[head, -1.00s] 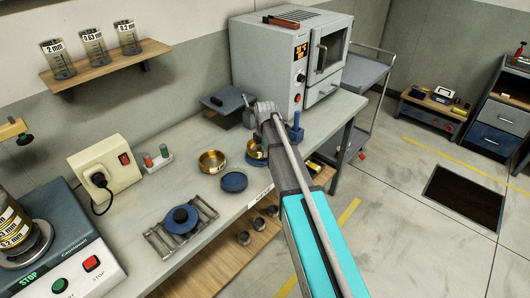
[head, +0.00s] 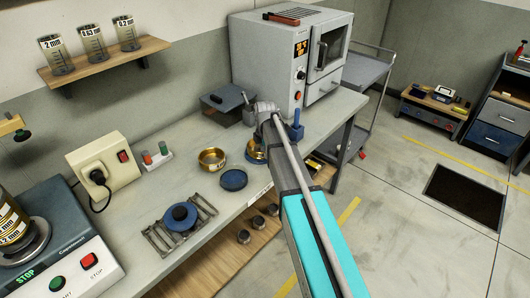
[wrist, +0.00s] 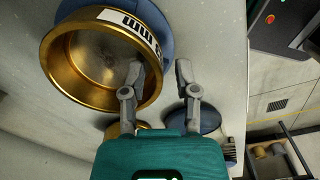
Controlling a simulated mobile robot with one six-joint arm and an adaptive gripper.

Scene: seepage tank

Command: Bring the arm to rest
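My gripper (wrist: 160,72) is open, with a clear gap between its two grey fingertips. In the wrist view a brass sieve (wrist: 62,80) with a white label is close by on the left. One fingertip overlaps its near rim and the other is outside it, apart from the wall. I cannot tell whether the first touches. In the head view my arm (head: 290,175) reaches over the bench's front edge. Its wrist is above a brass sieve (head: 252,150) by a blue part, partly covered by the arm.
Another brass sieve (head: 212,159) and a blue dish (head: 233,180) stand left of the arm on the bench (head: 215,215). The grey oven (head: 270,60) stands behind. A blue upright post (head: 297,125) is close to the wrist. Floor at the right is largely free.

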